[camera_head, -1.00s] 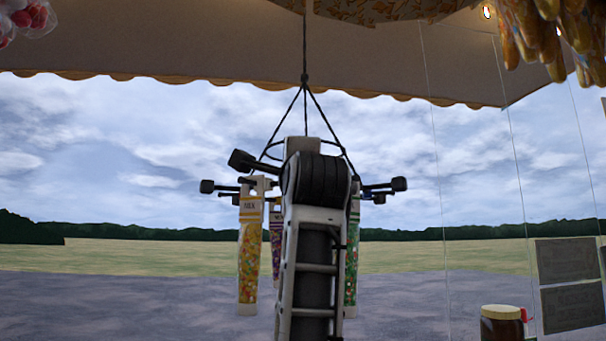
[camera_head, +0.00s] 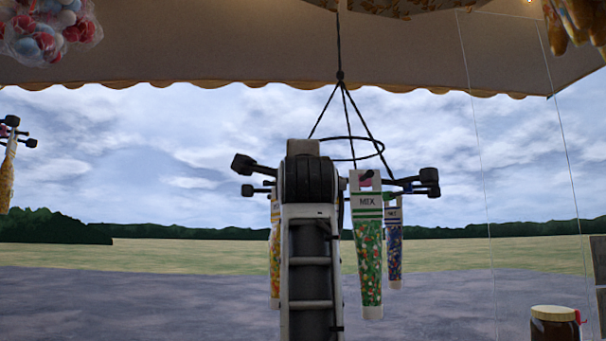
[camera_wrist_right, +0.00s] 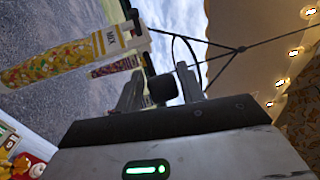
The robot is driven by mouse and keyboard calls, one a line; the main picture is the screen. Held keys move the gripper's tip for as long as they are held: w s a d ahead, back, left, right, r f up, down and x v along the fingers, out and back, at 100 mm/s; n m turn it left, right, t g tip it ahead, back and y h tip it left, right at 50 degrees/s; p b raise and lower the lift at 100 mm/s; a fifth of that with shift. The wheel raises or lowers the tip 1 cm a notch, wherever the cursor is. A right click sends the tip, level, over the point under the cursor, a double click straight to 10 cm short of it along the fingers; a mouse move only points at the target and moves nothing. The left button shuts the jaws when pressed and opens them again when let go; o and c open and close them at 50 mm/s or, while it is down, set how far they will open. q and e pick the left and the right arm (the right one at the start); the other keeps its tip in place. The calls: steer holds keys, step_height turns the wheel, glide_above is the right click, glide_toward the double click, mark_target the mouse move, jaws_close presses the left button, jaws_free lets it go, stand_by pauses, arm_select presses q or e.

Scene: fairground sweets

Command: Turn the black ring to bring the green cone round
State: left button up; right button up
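The black ring (camera_head: 366,140) hangs on cords in the middle of the head view, with arms ending in dark knobs (camera_head: 429,175). The green cone (camera_head: 369,255) hangs upright at the front, just right of my right arm. A blue cone (camera_head: 394,243) hangs behind it, and a yellow cone (camera_head: 274,262) is partly hidden by my arm. In the right wrist view my right gripper (camera_wrist_right: 161,75) has its fingers apart, with a dark knob (camera_wrist_right: 163,90) between them; a firm grip does not show. My left gripper is out of view.
A second hanger (camera_head: 10,132) with a yellow cone shows at the left edge. A bag of coloured balls (camera_head: 50,35) hangs top left. A jar (camera_head: 555,325) stands low right, near a clear pane. Open air surrounds the ring.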

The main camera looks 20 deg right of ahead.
steer(key=shift+o, duration=0.7)
steer(key=shift+s+a+f+b, duration=0.15)
steer(key=shift+s+f+b, duration=0.05)
steer(key=shift+s+b, duration=0.2)
steer(key=b+v, duration=0.5)
steer(key=v, duration=0.4)
steer(key=shift+s+f, duration=0.1)
